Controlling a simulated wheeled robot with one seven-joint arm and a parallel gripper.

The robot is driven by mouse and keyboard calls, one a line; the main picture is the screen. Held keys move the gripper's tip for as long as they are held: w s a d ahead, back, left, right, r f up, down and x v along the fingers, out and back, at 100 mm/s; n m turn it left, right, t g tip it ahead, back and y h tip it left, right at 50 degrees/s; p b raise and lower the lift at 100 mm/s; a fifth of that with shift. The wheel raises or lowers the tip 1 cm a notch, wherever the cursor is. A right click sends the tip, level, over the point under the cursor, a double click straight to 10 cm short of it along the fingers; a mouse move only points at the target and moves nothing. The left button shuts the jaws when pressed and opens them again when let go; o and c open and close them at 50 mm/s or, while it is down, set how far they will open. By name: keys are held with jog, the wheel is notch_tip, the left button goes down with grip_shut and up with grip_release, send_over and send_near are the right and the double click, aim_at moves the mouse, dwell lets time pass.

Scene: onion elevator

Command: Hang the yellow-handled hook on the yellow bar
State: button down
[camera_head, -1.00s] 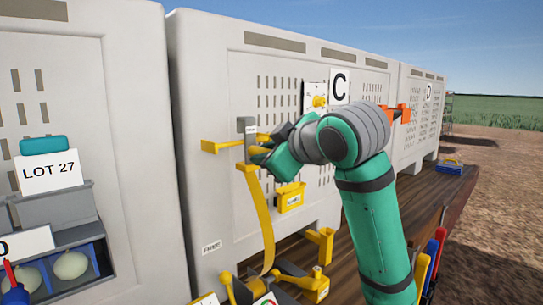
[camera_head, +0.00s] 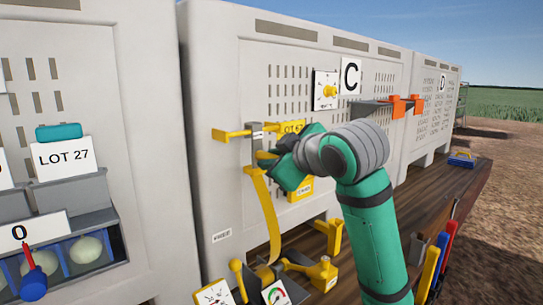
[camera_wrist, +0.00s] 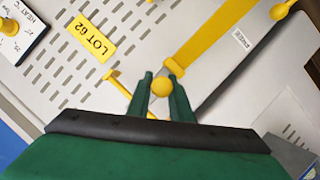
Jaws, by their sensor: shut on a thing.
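The yellow bar (camera_head: 232,134) sticks out sideways from the front of the pale bin marked C. A grey hook piece (camera_head: 257,147) stands upright at the bar, overlapping it in the head view; I cannot tell whether it rests on it. My gripper (camera_head: 270,160) is just right of and below it, shut on the yellow handle, whose round yellow end (camera_wrist: 161,87) shows between the fingertips in the wrist view. A yellow strap (camera_head: 268,215) hangs below the hook. The bar (camera_wrist: 122,86) also shows left of my fingers in the wrist view. The contact itself is partly hidden by my gripper.
A yellow LOT 62 label (camera_wrist: 91,40) and a yellow box (camera_head: 300,189) are on the bin close to my gripper. A white dial panel (camera_head: 326,91) is above. Yellow fittings (camera_head: 322,272) and gauges (camera_head: 275,292) stand below. A grey shelf with orange parts (camera_head: 395,105) is at right.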

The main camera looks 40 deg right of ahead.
jog(key=c, duration=1.5)
grip_release()
jog(key=v, duration=1.1)
